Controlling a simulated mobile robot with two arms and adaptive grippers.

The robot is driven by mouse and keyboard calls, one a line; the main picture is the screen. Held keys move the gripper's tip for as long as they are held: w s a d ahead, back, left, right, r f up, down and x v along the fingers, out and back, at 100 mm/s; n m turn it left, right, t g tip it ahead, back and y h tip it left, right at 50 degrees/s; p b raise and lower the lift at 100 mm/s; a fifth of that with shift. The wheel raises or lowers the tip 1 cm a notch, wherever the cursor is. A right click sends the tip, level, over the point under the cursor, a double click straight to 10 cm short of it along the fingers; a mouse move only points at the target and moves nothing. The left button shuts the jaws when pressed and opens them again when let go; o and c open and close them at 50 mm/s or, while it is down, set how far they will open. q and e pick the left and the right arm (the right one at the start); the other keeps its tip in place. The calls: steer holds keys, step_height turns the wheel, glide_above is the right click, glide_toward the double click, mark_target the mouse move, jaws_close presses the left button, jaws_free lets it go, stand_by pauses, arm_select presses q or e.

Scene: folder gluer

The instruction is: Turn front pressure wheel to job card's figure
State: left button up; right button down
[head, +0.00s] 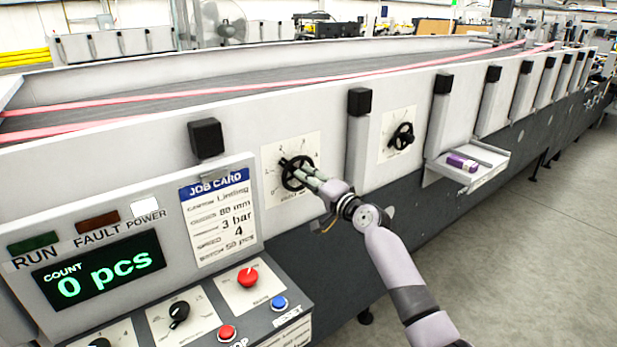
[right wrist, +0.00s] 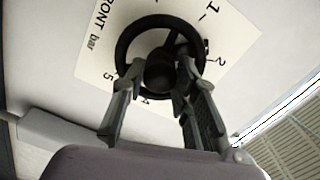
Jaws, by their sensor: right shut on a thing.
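The front pressure wheel (head: 287,176) is a black handwheel on a cream dial plate (head: 309,145) on the machine's side. In the right wrist view the wheel (right wrist: 126,38) fills the top middle, over a plate marked "FRONT bar" with figures 1, 2, 4 and 5 visible. My right gripper (head: 307,180) is shut on the wheel, its fingers on both sides of the hub (right wrist: 160,76). I cannot tell which figure the wheel points to. The job card (head: 220,215) left of the wheel reads 3 bar. My left gripper is not in view.
A second black handwheel (head: 402,136) sits further right on its own plate. A small tray (head: 490,163) with a purple box (head: 462,162) juts out beyond it. A control panel with a knob (head: 179,313) and red and blue buttons (head: 279,302) is at lower left. The floor at right is clear.

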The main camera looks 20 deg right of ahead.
steer(key=shift+m+p, duration=3.35)
steer(key=shift+m, duration=3.35)
steer(key=c, duration=1.2)
jaws_free()
steer(key=shift+c, duration=0.2)
